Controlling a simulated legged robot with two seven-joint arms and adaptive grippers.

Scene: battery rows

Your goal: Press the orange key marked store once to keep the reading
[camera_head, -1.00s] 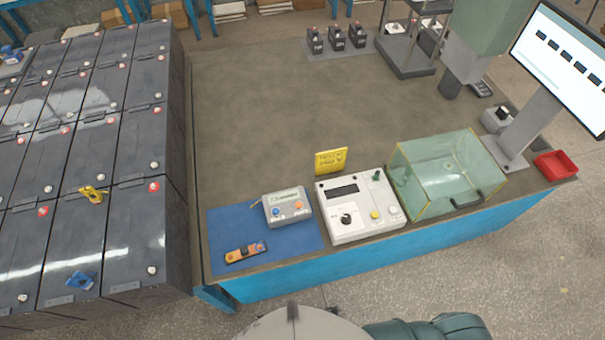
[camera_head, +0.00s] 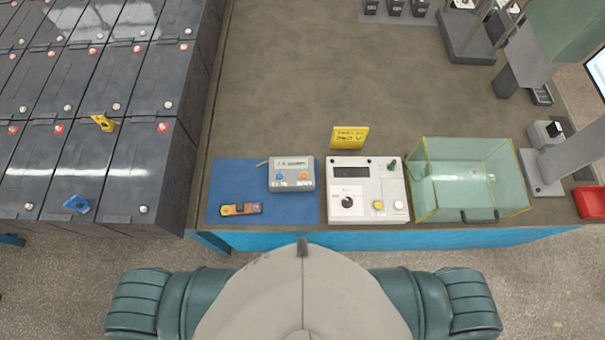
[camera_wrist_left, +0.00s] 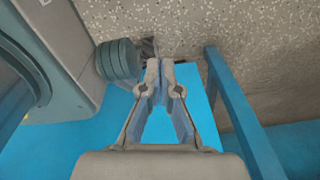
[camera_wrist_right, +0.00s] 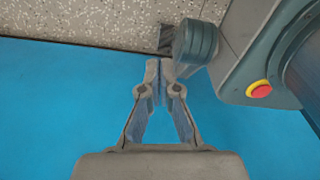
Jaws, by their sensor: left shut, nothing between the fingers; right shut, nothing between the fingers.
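A small grey handheld meter (camera_head: 291,185) with a lit display lies on a blue mat (camera_head: 233,178) at the front of the bench in the head view. Its face has a blue key (camera_head: 279,177) at left and an orange key (camera_head: 303,177) at right; the lettering under them is too small to read surely. My left gripper (camera_wrist_left: 166,66) is shut and empty in the left wrist view, with floor and blue surfaces behind it. My right gripper (camera_wrist_right: 160,66) is shut and empty in the right wrist view, before a blue panel. Neither gripper shows in the head view.
A yellow-orange tool (camera_head: 241,209) lies on the mat. Right of the meter are a white tester (camera_head: 375,214) with a knob, a yellow sign (camera_head: 349,137) and a glass box (camera_head: 470,180). Battery rows (camera_head: 140,160) stand at left. The bench's middle is clear.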

